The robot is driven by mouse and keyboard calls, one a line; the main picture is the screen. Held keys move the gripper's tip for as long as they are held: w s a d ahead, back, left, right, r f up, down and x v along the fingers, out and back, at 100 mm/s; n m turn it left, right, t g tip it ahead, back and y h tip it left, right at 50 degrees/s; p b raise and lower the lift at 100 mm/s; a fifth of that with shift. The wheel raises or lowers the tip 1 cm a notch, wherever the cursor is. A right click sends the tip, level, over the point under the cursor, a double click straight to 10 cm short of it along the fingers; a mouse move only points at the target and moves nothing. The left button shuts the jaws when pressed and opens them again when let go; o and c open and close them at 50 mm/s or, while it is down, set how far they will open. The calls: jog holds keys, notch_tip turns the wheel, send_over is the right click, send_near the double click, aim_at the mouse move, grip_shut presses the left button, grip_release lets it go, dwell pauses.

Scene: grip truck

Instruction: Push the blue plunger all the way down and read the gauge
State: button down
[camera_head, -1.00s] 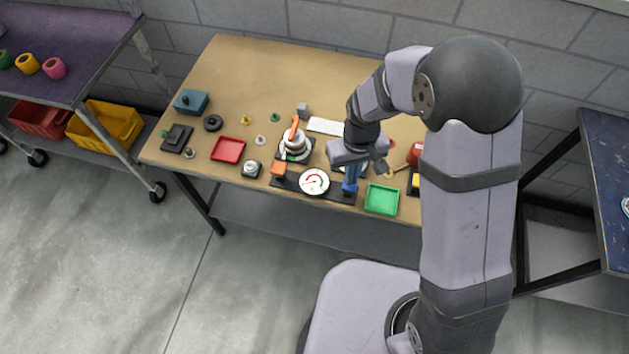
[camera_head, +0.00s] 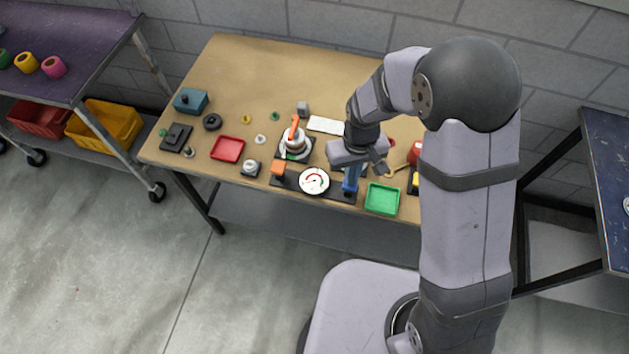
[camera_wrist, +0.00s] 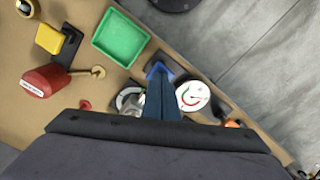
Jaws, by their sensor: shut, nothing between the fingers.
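The blue plunger (camera_head: 350,187) stands at the right end of a dark base plate near the table's front edge. In the wrist view its blue top (camera_wrist: 157,70) shows just beyond my fingers. The white round gauge (camera_head: 314,181) sits on the same plate, left of the plunger; its dial (camera_wrist: 193,96) has a green and a red arc, and the needle is too small to read. My gripper (camera_head: 353,176) is shut and empty, pointing down directly over the plunger. Its fingers hide part of the plunger, and I cannot tell whether they touch it.
A green tray (camera_head: 382,199) stands close on the right. A red tray (camera_head: 228,149) lies further left.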

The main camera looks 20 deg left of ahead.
jog(key=shift+f+b, duration=0.75)
jog(key=shift+f, duration=0.55)
jog(key=shift+s, duration=0.1)
jog(key=shift+r+p, duration=1.65)
jog(key=shift+r, duration=0.15)
notch_tip(320, 180, up, 5)
jog(key=p, duration=0.4)
